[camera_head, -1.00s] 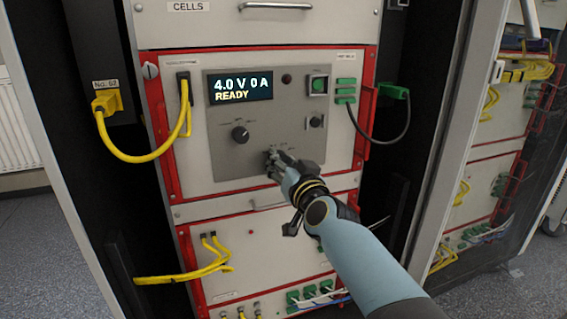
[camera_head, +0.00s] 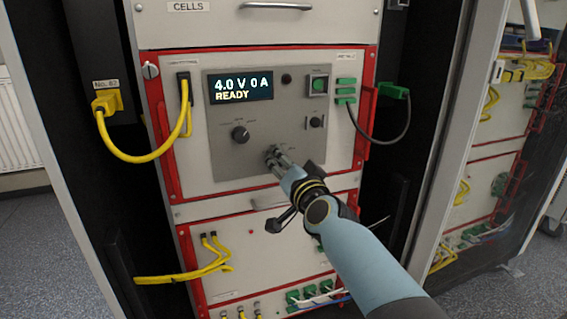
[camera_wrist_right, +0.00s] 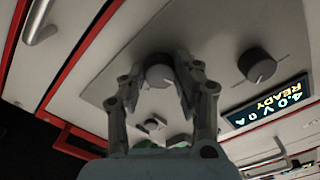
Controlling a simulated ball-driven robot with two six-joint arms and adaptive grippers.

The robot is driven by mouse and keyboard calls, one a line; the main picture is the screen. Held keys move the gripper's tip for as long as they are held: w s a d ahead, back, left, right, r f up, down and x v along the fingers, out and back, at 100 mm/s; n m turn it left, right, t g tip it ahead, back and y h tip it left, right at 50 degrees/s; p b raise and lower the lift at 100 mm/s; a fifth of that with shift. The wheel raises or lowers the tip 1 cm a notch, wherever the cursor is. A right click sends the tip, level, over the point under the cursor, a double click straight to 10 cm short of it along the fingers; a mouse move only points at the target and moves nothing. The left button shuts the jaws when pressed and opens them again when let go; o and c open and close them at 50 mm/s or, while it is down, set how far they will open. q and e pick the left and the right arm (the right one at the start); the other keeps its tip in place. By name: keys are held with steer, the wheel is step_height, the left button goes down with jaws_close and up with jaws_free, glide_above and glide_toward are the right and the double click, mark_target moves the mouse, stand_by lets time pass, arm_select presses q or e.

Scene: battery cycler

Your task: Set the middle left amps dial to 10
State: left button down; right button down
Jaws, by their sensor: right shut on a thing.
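The grey control panel (camera_head: 228,165) on the middle unit has two round dials. The upper-left dial (camera_head: 240,133) is free; it also shows in the right wrist view (camera_wrist_right: 257,65). The lower dial (camera_wrist_right: 158,75) is between the fingers of my right gripper (camera_wrist_right: 158,85), which is shut on it. In the head view the right gripper (camera_head: 271,155) covers this dial and most of its scale. The dial labels are too small to read. The display (camera_head: 240,88) reads 4.0 V, 0 A, READY. My left gripper is not in view.
A green button (camera_head: 319,85) and a small black knob (camera_head: 316,122) sit at the panel's right. A yellow cable (camera_head: 150,158) loops at the left and a dark cable (camera_head: 385,140) at the right. A drawer handle (camera_head: 275,6) is above.

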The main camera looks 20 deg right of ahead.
steer(key=c, duration=1)
jaws_free()
steer(key=shift+o, duration=0.2)
steer(key=shift+s, duration=0.1)
steer(key=s, duration=1.2)
steer(key=shift+d, duration=0.2)
steer(key=shift+f, duration=0.1)
